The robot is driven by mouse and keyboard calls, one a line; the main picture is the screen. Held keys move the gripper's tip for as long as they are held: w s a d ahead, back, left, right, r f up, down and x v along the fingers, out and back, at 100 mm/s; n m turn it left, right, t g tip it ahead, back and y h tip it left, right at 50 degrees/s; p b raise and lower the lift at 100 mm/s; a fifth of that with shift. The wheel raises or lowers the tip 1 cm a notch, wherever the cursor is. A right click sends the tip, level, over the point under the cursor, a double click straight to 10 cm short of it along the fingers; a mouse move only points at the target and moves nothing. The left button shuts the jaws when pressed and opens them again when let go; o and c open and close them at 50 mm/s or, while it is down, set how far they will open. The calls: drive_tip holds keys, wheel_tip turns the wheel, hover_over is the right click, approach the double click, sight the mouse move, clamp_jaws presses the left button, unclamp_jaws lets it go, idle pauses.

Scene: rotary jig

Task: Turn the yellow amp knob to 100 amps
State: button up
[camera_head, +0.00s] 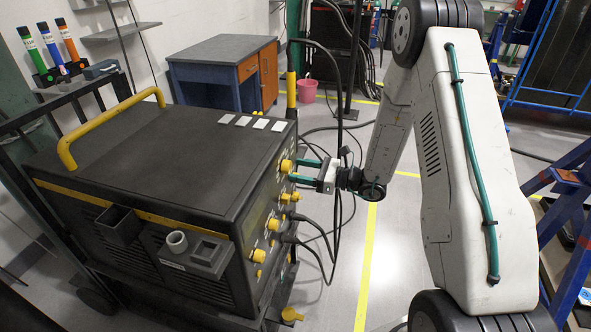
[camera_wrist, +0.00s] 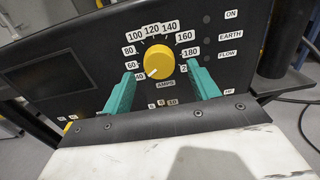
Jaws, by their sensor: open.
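The yellow amp knob (camera_wrist: 158,65) sits on the black front panel, above the AMPS label, in a ring of white number tags. Its pale mark points down and left, toward the 40 tag (camera_wrist: 140,76). The 100 tag (camera_wrist: 134,37) is at the knob's upper left. My gripper (camera_wrist: 163,78) is open, its teal fingers to the lower left and lower right of the knob, with a gap on each side. In the head view my gripper (camera_head: 298,171) is at the machine's panel, close to a yellow knob (camera_head: 286,166); contact cannot be told.
The black machine (camera_head: 150,160) has more yellow knobs (camera_head: 272,224) and plugged cables (camera_head: 315,245) below my gripper. A yellow handle (camera_head: 105,122) tops it. A blue cabinet (camera_head: 205,85) and pink bucket (camera_head: 307,91) stand behind. The floor right of the panel is mostly clear.

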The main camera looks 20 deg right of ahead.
drive_tip(key=shift+x, duration=1)
drive_tip(key=c, duration=1)
drive_tip(key=shift+o, duration=0.2)
drive_tip(key=shift+m, duration=0.4)
drive_tip(key=m, duration=1.3)
drive_tip(key=shift+s+r, duration=0.1)
drive_tip(key=shift+m, duration=1.9)
